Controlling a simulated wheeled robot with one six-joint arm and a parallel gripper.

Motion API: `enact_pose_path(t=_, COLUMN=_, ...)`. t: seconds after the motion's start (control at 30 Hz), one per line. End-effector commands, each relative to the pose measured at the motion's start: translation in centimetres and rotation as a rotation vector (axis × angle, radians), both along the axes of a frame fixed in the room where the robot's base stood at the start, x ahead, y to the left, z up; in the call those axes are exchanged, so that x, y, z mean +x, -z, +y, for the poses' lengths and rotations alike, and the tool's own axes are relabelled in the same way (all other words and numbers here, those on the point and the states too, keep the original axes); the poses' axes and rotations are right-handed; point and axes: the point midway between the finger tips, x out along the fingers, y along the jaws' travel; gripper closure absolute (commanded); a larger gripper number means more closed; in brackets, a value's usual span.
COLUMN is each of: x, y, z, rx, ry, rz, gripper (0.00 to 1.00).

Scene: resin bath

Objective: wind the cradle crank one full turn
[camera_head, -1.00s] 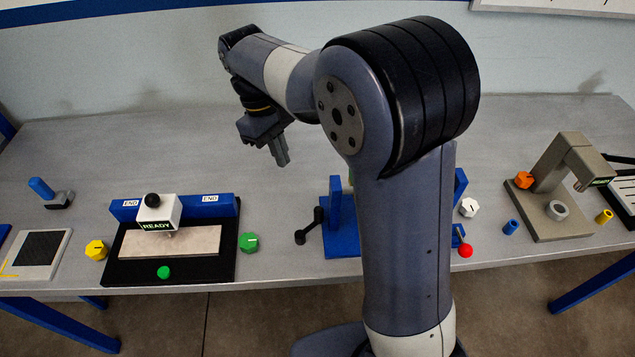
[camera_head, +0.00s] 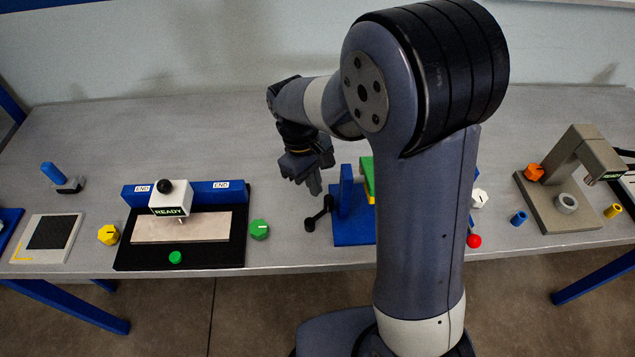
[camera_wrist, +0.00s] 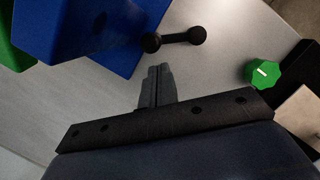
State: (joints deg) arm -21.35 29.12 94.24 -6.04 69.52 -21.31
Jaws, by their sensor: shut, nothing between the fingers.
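The blue cradle (camera_head: 350,226) stands on the bench, partly hidden behind my arm, with a green and yellow piece (camera_head: 367,178) in its upper part. Its black crank (camera_head: 319,214) sticks out on the left side, with a round knob at each end. My gripper (camera_head: 315,187) is shut and empty above the bench, just behind the crank and apart from it. In the wrist view, the shut fingers (camera_wrist: 158,84) point toward the crank (camera_wrist: 174,39), with bare bench between them. The blue cradle (camera_wrist: 98,30) fills the upper left there.
A black-based station with a READY block (camera_head: 170,203) stands left of the cradle. A green knob (camera_head: 259,229) lies between them; it also shows in the wrist view (camera_wrist: 263,72). A grey stand (camera_head: 566,212) and small coloured parts are at right. The bench behind the stations is clear.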

Motion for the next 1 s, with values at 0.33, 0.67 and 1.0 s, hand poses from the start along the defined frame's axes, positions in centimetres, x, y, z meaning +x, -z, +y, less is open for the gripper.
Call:
enact_pose_path(t=0.33, x=-0.6, y=0.0, z=-0.6, rx=0.000, ry=-0.002, rz=0.001, gripper=1.00)
enact_pose_path(t=0.67, x=-0.8, y=-0.1, z=-1.1, rx=-0.001, ry=0.081, rz=0.002, gripper=1.00)
enact_pose_path(t=1.0, x=-1.7, y=0.0, z=-2.4, rx=-0.001, ry=0.116, rz=0.001, gripper=1.00)
